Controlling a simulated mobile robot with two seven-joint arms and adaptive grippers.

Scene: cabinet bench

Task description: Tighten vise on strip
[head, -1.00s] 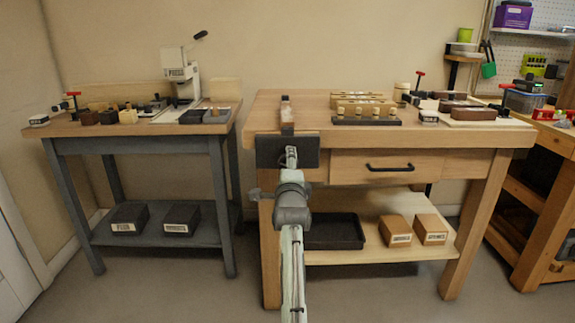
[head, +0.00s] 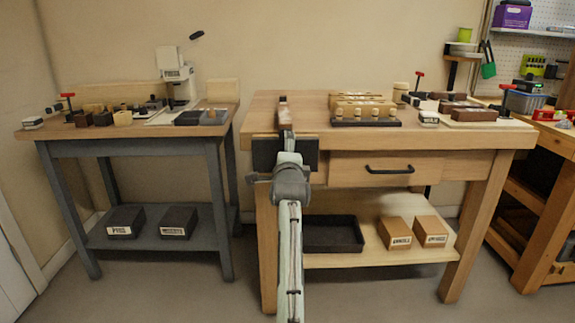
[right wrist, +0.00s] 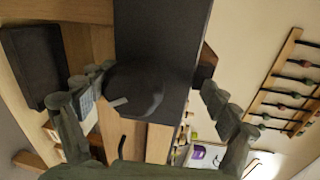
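The vise (head: 264,153) is a dark block on the front left edge of the middle bench. A narrow brown strip (head: 285,112) stands up at its top, and a brown piece (right wrist: 207,64) shows beside the dark jaw in the right wrist view. My right gripper (right wrist: 156,80) is open, one finger on each side of a round dark knob (right wrist: 137,88) with a pale mark on the jaw face. I cannot tell whether the fingers touch it. In the head view my right arm hides the knob. My left gripper is not in view.
Wooden blocks with pegs (head: 365,112) stand on the bench right of the vise. A drawer with a black handle (head: 390,170) is below. A black tray (head: 333,234) and boxes lie on the lower shelf. A grey table (head: 130,132) stands left, across a gap.

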